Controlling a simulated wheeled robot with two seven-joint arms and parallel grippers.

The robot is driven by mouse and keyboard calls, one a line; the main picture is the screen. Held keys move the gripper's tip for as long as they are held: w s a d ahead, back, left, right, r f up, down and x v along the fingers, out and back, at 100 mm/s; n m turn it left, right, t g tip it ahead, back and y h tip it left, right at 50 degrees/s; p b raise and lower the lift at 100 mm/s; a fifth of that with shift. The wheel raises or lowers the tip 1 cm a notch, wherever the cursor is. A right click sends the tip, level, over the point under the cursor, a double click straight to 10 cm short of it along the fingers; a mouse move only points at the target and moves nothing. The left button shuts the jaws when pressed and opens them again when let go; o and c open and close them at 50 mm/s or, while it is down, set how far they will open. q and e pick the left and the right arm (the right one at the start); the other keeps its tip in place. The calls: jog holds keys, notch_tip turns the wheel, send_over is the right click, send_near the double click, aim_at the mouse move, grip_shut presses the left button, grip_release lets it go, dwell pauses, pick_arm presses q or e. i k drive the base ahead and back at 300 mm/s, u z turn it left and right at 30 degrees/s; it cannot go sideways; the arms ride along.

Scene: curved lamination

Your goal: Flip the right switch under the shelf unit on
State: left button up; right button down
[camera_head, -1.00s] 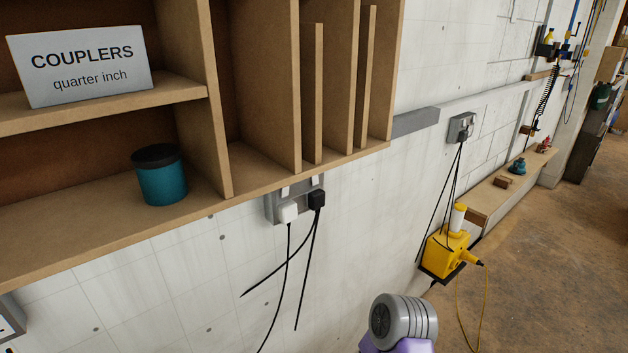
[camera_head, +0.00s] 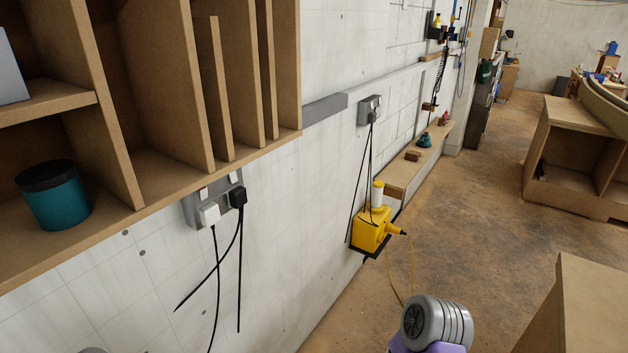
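A grey double wall socket (camera_head: 192,212) is on the white wall just under the shelf unit (camera_head: 150,203). A white plug (camera_head: 209,214) sits in its left half and a black plug (camera_head: 238,197) in its right half, each with a black cable hanging down. The right switch (camera_head: 233,178) is a small white rocker above the black plug, close under the shelf's lower edge. Its on or off position is too small to tell. The left switch (camera_head: 204,193) is above the white plug. Neither gripper is in view; only a grey and purple joint of my arm shows at the bottom.
A teal jar (camera_head: 53,200) stands on the lower shelf. A second socket (camera_head: 369,110) is farther along the wall, above a yellow machine (camera_head: 371,231) on the floor. A wooden cabinet (camera_head: 582,305) is at the lower right. Open floor (camera_head: 470,220) lies between wall and cabinets.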

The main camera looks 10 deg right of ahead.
aim_at(233, 175)
jog(key=z, duration=1.35)
jog(key=i, duration=0.35)
jog(key=u, duration=2.65)
